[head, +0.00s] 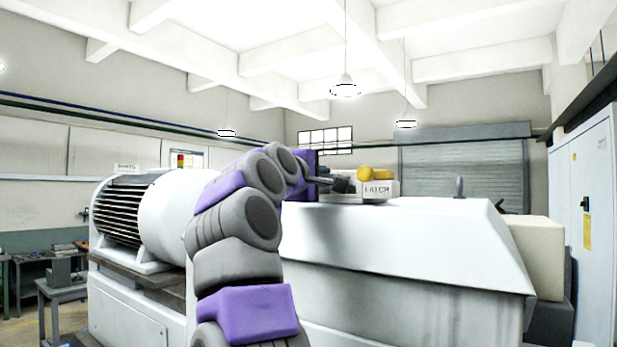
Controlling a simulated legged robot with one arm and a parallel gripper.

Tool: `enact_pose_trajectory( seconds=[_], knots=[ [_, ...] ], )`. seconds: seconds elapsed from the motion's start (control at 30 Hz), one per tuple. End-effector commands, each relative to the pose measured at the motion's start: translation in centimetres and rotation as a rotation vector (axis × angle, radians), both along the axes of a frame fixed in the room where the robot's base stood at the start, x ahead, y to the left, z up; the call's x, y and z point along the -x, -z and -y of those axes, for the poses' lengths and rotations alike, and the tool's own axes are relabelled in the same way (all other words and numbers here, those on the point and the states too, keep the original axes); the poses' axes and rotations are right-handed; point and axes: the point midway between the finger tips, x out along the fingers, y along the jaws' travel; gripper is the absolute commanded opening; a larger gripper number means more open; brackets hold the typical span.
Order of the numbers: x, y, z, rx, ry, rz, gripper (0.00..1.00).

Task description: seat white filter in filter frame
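My arm rises in front of the machine, and my gripper (340,184) is small and dark at its far end. It is above the machine's white top, just left of a small white labelled box (381,189). I cannot tell whether it is open or shut, or whether it touches the box. I cannot make out a white filter or a filter frame for certain in the head view; the arm and the machine's raised top may hide them.
Yellow rounded items (374,174) sit on the labelled box. The large white machine housing (410,240) fills the middle right. A white motor (165,215) stands left, a cream block (535,255) right, and a grey cabinet (585,220) at the far right.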

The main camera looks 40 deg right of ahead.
Motion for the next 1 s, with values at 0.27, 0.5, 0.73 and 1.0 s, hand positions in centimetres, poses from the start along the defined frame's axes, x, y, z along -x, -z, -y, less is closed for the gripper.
enact_pose_trajectory(
  seconds=[0.27,0.5,0.73,1.0],
  knots=[
    [0.0,1.1,-0.1,-0.004,0.007,-0.004,0.00],
    [-0.2,1.6,-0.8,0.000,0.005,-0.004,0.00],
    [-0.2,2.0,-1.5,0.003,0.003,-0.004,0.00],
    [-0.2,2.2,-2.2,0.003,0.002,-0.006,0.00]
  ],
)
